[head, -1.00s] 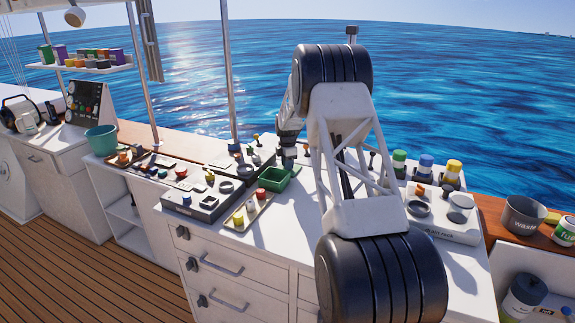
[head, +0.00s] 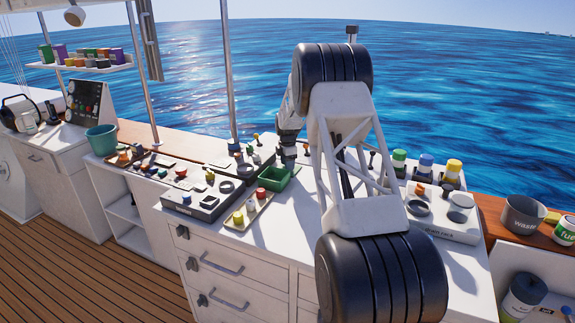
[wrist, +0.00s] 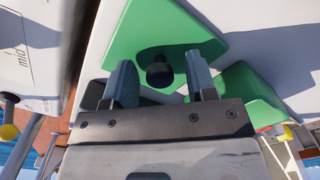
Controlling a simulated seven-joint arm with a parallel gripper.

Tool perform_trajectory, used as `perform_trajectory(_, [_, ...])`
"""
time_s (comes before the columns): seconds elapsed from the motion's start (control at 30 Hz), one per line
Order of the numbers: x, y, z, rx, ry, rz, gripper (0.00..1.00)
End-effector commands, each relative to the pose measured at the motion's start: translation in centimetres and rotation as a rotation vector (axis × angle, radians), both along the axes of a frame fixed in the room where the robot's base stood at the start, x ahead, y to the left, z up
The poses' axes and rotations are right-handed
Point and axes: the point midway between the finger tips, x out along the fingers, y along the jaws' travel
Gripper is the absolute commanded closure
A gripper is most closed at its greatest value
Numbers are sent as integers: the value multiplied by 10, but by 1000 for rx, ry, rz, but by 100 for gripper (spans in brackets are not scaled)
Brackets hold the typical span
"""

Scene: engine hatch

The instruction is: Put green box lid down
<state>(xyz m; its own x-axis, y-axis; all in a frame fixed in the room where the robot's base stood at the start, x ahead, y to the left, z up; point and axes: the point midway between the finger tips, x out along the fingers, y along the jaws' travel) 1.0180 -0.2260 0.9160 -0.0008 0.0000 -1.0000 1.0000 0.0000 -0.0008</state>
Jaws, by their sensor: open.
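The green lid (wrist: 160,25) shows in the wrist view as a flat green plate with a round black knob (wrist: 159,76). It appears to lie on the white worktop beside the green box (wrist: 250,92). My gripper (wrist: 162,82) is open, with one finger on each side of the knob and a gap on both sides. In the head view the green box (head: 275,180) stands open on the worktop. I cannot make out the lid in the head view, where my arm blocks part of the worktop.
Left of the box are a tray with yellow and red pieces (head: 248,212) and a dark panel unit (head: 195,203). Bare worktop (head: 280,222) lies in front of the box.

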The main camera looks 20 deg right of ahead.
Motion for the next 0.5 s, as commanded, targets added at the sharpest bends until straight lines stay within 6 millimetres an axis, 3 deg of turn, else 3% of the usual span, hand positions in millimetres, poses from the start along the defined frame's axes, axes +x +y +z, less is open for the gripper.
perform_trajectory(0.27, [0, 0, 27, 0, -1, 0, 48])
perform_trajectory(0.5, [1, 0, 66, -1, -3, 0, 48])
